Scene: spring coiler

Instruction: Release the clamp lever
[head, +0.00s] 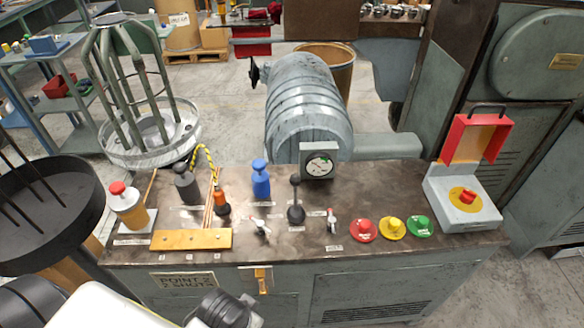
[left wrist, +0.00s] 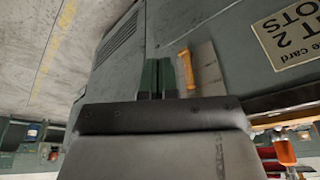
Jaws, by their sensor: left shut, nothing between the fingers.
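Several levers stand on the console top, and their labels are too small to read, so I cannot tell which is the clamp lever. They include a black ball-knob lever (head: 295,200), a blue-handled lever (head: 260,180), a black-handled lever (head: 187,185) and an orange-handled one (head: 222,202). A yellow handle on a metal plate (head: 262,280) is on the console front; it also shows in the left wrist view (left wrist: 186,68). My left gripper (left wrist: 158,72) is shut and empty, close beside that plate in the picture; contact cannot be told. My right gripper is not in view.
Red, yellow and green buttons (head: 392,228) sit at the console's front right, beside a box with an open red cover (head: 476,138). A dial gauge (head: 320,161) stands at the back. A wire cage stand (head: 147,120) and a dark round tray (head: 50,215) flank the left side.

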